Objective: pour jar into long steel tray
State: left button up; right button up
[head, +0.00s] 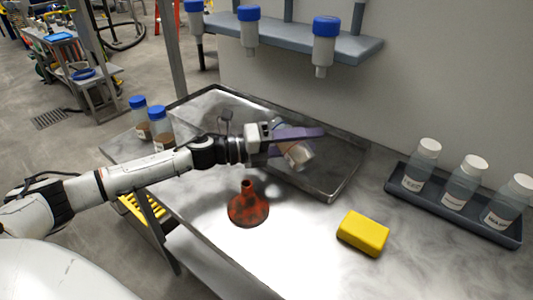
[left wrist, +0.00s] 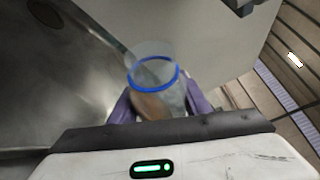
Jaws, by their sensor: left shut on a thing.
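My left gripper (head: 296,138) has purple fingers, shut on a clear jar (head: 298,156) with a pale label. In the head view the jar is tilted, held above the long steel tray (head: 333,190); the fingers hide part of it. In the left wrist view the jar (left wrist: 155,75) has a blue ring and brownish matter inside, with the purple fingers (left wrist: 160,108) on both sides. I cannot tell whether anything is flowing out. The tray is wide, with a low raised rim, and lies on the metal table. My right gripper is not in view.
A red funnel (head: 248,207) and a yellow block (head: 363,233) stand in front of the tray. Two blue-capped jars (head: 160,125) are at its left. A dark rack (head: 455,205) with white-capped bottles is at right. A shelf (head: 350,45) with blue-capped containers hangs behind.

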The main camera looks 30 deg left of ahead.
pick_arm(q)
jog(key=shift+w+a+r+n+t+h+b, duration=0.15)
jog(key=shift+a+r+n+t, duration=0.1)
jog(key=shift+r+n, duration=0.3)
jog(key=shift+w+a+r+n+t+h+b, duration=0.15)
jog(key=shift+a+r+n, duration=0.1)
jog(key=shift+r+n, duration=0.25)
jog(key=shift+s, duration=0.1)
jog(key=shift+a+f+n+b, duration=0.15)
jog(key=shift+n+b, duration=0.15)
jog(key=shift+n, duration=0.25)
jog(key=shift+n, duration=0.4)
jog(key=shift+t, duration=0.4)
jog(key=shift+s+d+r+n+h, duration=0.3)
jog(key=shift+s+d+n, duration=0.1)
jog(key=shift+d+n, duration=0.2)
